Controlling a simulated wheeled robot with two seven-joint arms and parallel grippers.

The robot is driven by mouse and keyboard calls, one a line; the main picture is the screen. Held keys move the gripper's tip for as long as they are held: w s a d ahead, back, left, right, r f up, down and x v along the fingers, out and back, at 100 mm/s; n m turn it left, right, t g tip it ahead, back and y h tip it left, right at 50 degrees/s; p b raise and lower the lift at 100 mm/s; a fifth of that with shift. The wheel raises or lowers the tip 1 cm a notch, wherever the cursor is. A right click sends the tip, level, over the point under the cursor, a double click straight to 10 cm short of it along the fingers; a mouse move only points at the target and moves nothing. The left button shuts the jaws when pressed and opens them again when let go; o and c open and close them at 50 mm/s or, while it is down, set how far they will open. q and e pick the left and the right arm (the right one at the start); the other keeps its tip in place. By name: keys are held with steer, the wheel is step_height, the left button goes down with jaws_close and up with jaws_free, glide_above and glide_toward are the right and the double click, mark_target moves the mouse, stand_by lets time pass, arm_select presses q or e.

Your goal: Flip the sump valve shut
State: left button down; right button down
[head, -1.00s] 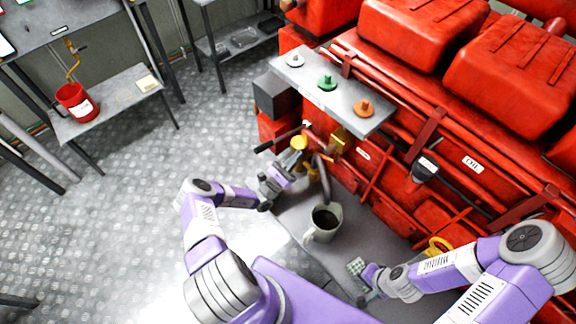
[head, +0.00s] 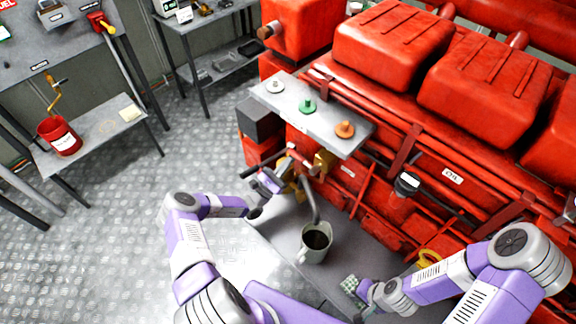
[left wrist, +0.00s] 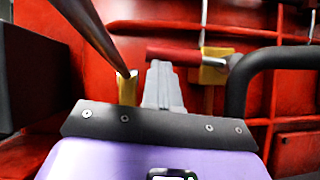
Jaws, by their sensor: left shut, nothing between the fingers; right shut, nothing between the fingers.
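My left gripper (head: 282,174) is shut and empty, up against the sump valve area on the red engine's near side. In the left wrist view its grey fingers (left wrist: 162,88) point at a red lever (left wrist: 186,56), which lies roughly level and runs to a yellow fitting (left wrist: 214,66). The fingertips overlap the lever's left end; I cannot tell if they touch. A grey jug (head: 316,244) of dark liquid stands below the dark curved spout (head: 310,200), which also shows in the left wrist view (left wrist: 262,72). My right gripper (head: 362,294) is shut, low at the right.
A dark rod (left wrist: 97,32) slants beside my left fingers. A checkered cloth (head: 350,284) lies beside my right gripper. A grey shelf with three coloured caps (head: 359,137) overhangs the valve area. A red can (head: 60,137) stands on the left bench. The floor at left is clear.

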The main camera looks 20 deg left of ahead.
arm_select(q)
steer(key=r+m+g+h, duration=0.1)
steer(key=m, duration=0.1)
steer(key=shift+a+r+m+h, duration=0.1)
steer(key=shift+r+m+h, duration=0.1)
steer(key=shift+m+h, duration=0.2)
steer(key=v, duration=0.7)
steer(key=shift+s+a+f, duration=0.15)
steer(key=shift+f, duration=0.05)
